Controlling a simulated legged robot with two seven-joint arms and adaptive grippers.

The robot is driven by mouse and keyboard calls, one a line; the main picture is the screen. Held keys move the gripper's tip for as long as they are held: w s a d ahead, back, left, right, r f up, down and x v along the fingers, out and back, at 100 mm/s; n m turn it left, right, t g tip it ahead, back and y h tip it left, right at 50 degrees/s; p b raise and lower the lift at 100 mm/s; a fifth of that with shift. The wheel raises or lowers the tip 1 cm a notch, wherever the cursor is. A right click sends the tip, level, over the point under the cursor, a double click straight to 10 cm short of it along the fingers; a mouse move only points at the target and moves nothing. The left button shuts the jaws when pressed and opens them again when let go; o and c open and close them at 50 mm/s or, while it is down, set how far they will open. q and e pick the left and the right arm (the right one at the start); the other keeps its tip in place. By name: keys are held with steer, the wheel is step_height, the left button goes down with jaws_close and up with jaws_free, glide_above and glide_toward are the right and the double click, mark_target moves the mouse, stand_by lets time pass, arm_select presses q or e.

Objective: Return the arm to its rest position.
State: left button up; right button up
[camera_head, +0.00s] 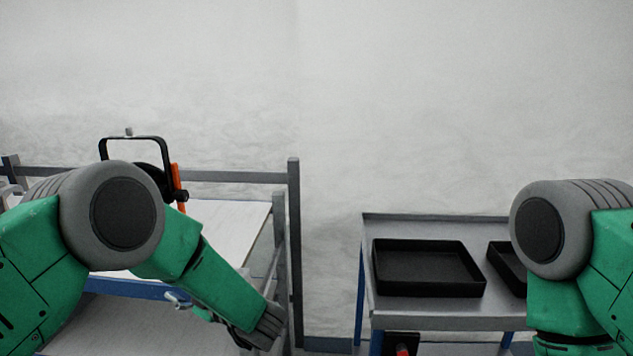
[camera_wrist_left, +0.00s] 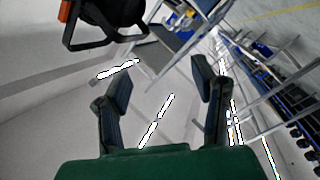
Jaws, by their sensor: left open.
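My left arm (camera_head: 205,275) comes in from the left in the head view and slopes down to the right in front of a shelf cart. Its dark lower end is near the cart's right post. In the left wrist view my left gripper (camera_wrist_left: 158,85) has its two dark fingers spread apart with nothing between them. A black par can with a yoke and an orange part (camera_head: 174,180) stands on the cart, partly hidden behind my arm. A black lamp-like body (camera_wrist_left: 112,12) shows at the top left of the wrist view, apart from the fingers. My right gripper is out of view.
The grey cart post (camera_head: 294,250) stands close to my left forearm. A grey table (camera_head: 450,312) at the right holds a black tray (camera_head: 425,272) and a second tray (camera_head: 505,268), partly hidden by my right arm. A gap separates cart and table.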

arm_select(q)
steer(key=s+f+m+t+h, duration=0.1)
steer(key=s+f+m+h, duration=0.5)
steer(key=f+m, duration=0.25)
steer(key=s+f+m+h, duration=0.6)
steer(key=f+m, duration=0.1)
steer(key=f, duration=0.3)
steer(key=s+f+m+g+h, duration=0.2)
steer(key=s+m+g, duration=0.1)
steer(key=s, duration=1.1)
steer(key=s+f+m+g+h, duration=0.2)
steer(key=s+g, duration=0.4)
steer(key=s, duration=0.9)
steer(key=shift+a+f+m, duration=0.3)
steer(key=shift+f+m, duration=0.15)
steer(key=shift+m, duration=0.6)
